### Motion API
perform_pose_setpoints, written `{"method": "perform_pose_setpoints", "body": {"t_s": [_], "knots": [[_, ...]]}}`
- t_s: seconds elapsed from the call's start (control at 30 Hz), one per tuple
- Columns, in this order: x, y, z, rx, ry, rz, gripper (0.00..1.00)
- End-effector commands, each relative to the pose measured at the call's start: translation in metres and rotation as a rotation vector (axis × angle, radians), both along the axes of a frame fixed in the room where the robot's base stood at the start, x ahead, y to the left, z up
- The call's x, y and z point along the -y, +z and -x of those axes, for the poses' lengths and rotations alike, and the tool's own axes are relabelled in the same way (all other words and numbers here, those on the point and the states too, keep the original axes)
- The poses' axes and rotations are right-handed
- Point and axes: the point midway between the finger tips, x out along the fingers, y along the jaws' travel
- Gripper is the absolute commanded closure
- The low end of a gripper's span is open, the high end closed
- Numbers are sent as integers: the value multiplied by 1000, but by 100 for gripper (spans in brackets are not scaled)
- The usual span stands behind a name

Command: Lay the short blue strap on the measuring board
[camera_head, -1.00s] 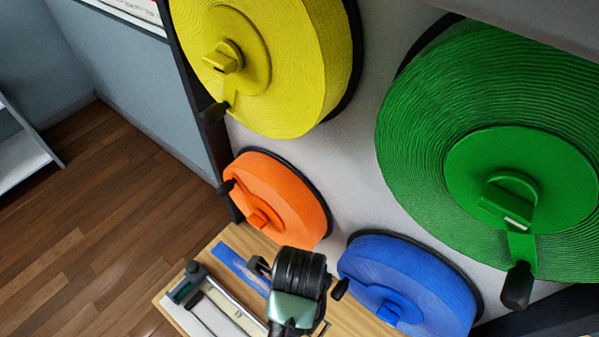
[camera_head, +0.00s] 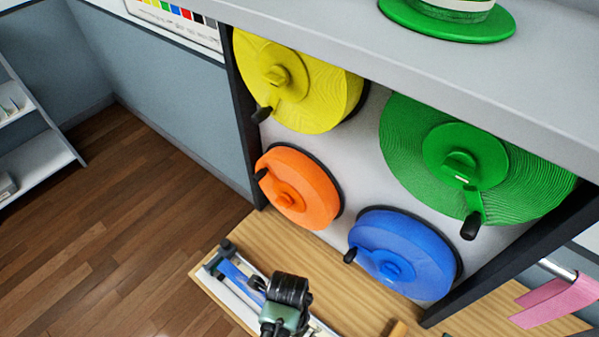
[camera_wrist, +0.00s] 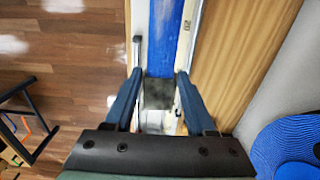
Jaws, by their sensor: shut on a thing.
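The short blue strap (camera_head: 236,275) extends from my gripper (camera_head: 264,286) along the measuring board (camera_head: 226,290) on the wooden bench. In the wrist view the strap (camera_wrist: 165,35) runs straight away from me over the board (camera_wrist: 187,30), between a metal rail on the left and a marked scale on the right. My gripper (camera_wrist: 159,78) is shut on the strap's near end, which looks dark between the fingers. I cannot tell whether the strap touches the board or hangs just above it.
A blue reel (camera_head: 400,252), an orange reel (camera_head: 300,188), a yellow reel (camera_head: 300,85) and a green reel (camera_head: 470,160) with handles are on the wall behind the bench. Pink straps (camera_head: 548,300) hang at the right. Bare bench (camera_head: 330,290) lies between the board and the blue reel.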

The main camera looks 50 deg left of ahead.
Motion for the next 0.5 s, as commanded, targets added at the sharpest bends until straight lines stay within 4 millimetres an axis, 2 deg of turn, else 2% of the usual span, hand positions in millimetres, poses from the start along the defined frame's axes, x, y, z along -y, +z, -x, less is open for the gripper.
{"method": "perform_pose_setpoints", "body": {"t_s": [0.27, 0.5], "knots": [[0, -21, 0, 0, 0, 0, 100], [0, -50, 0, 0, 0, 0, 100]]}}
